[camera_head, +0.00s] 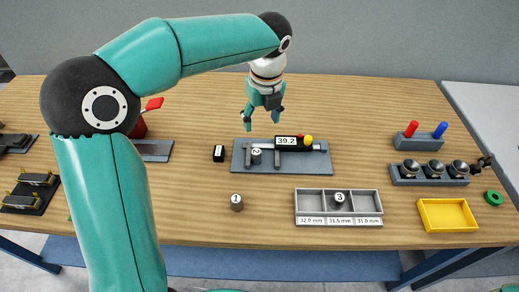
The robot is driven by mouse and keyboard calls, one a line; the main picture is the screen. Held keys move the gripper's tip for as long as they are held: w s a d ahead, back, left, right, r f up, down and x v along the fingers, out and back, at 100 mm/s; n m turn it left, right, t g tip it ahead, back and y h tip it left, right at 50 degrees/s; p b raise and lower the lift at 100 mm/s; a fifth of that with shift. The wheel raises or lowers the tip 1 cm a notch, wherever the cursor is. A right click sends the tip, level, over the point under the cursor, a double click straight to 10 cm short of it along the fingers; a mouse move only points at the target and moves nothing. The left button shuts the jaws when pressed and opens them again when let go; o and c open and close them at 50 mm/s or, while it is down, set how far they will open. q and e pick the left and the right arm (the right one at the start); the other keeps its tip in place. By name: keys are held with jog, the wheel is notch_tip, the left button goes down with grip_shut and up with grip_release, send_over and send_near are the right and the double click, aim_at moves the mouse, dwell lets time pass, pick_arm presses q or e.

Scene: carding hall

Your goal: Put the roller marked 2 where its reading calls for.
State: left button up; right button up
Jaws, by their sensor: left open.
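The roller marked 2 (256,154) is a small dark cylinder with a white label. It stands at the left part of the measuring gauge (300,147), between its jaws; I cannot tell whether both touch it. The gauge display (286,141) reads 39.2. My left gripper (262,116) is open and empty, pointing down above the gauge and the roller. A grey sorting tray (297,208) has three compartments labelled 32.0 mm, 31.5 mm and 31.0 mm from left to right. The roller marked 3 (340,198) is in the middle compartment. The roller marked 1 (237,203) stands on the table. My right gripper is out of view.
An empty yellow tray (447,228) lies right of the sorting tray. A small black block (219,153) stands left of the gauge.

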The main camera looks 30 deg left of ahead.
pick_arm(q)
send_over(256, 152)
jog(key=d, duration=0.1)
notch_tip(256, 152, down, 11)
jog(key=shift+s+d+r, duration=0.1)
jog(key=shift+d, duration=0.05)
jog(key=f, duration=0.2)
jog(key=a+f+p, duration=0.1)
jog(key=f, duration=0.2)
jog(key=shift+w+a, duration=0.1)
jog(key=shift+w, duration=0.1)
jog(key=shift+s+r, duration=0.1)
grip_shut()
